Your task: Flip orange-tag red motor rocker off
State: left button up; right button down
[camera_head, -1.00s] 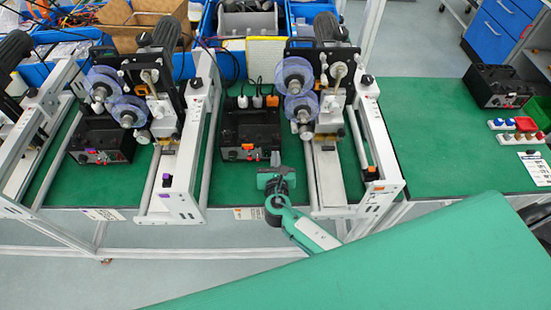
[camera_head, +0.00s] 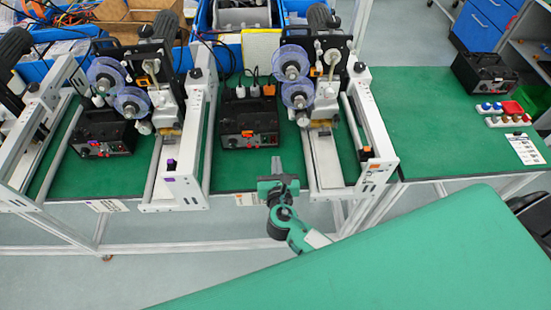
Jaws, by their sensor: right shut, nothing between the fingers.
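A black control box (camera_head: 236,112) with an orange tag (camera_head: 247,134) on its front stands on the green bench, between two white-framed coder machines. Its front panel faces me, but its rocker is too small to make out clearly. Another orange tag (camera_head: 366,154) is on the right-hand white frame (camera_head: 372,176). My right gripper (camera_head: 277,170) is shut and empty. In the picture it is just below and right of the box, at the bench's front edge, apart from the panel. My left gripper is not in view.
A second black box (camera_head: 100,132) with a purple tag stands at the left coder. Another black box (camera_head: 484,75) and small coloured switches (camera_head: 500,110) are on the right bench. The green bench top (camera_head: 420,130) there is mostly clear. White frame rails flank my gripper.

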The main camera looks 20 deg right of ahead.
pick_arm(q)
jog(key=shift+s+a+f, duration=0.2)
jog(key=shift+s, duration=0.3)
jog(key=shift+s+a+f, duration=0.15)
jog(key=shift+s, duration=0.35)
pick_arm(e)
jog(key=shift+s+a+r, duration=0.15)
jog(key=shift+s+r, duration=0.2)
jog(key=shift+s, duration=0.25)
jog(key=shift+s+a+r, duration=0.15)
jog(key=shift+s+r, duration=0.15)
jog(key=shift+s, duration=0.3)
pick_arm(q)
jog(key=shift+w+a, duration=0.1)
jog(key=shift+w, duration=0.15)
pick_arm(e)
jog(key=shift+d, duration=0.1)
